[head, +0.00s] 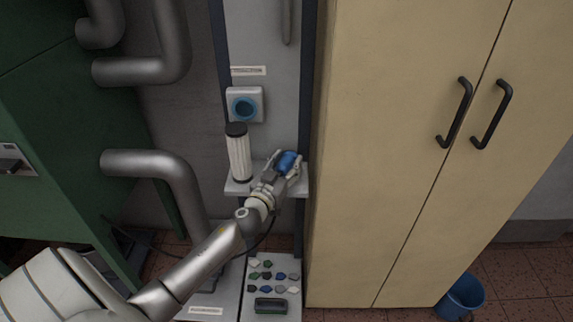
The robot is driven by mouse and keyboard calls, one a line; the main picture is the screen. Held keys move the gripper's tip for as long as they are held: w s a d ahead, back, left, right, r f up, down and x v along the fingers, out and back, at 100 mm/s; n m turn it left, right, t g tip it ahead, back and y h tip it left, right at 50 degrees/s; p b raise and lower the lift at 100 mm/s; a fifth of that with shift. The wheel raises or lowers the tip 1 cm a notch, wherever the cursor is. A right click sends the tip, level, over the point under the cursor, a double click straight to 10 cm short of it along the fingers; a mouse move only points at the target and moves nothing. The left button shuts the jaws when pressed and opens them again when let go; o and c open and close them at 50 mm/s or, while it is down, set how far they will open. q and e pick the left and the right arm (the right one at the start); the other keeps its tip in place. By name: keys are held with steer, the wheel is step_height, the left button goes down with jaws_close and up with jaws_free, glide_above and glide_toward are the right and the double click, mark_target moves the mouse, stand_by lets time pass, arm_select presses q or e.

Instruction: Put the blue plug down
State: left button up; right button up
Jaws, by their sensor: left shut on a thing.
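The blue plug (287,162) is held in my left gripper (285,166) just above or at the right part of a small light shelf (236,187). The gripper is shut on it, and its fingers hide part of the plug. I cannot tell whether the plug touches the shelf. A blue round socket (243,108) in a white plate is on the panel above the shelf. My right gripper is not in view.
A white ribbed cylinder with a dark cap (239,155) stands on the shelf left of the gripper. A tray (258,288) with several small coloured pieces lies below. A beige cabinet (400,130) closes off the right side.

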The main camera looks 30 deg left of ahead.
arm_select(q)
steer(key=o, duration=1.3)
steer(key=shift+o, duration=0.2)
steer(key=shift+r+p, duration=0.45)
steer(key=shift+p, duration=0.05)
steer(key=shift+r+p, duration=0.45)
steer(key=shift+p, duration=0.05)
steer(key=shift+s+d+f+b, duration=0.2)
steer(key=shift+s+f+b, duration=0.25)
steer(key=shift+s, duration=0.2)
steer(key=s+d+b, duration=0.1)
steer(key=s, duration=0.9)
steer(key=shift+s+d+r, duration=0.2)
steer(key=shift+s+d, duration=0.05)
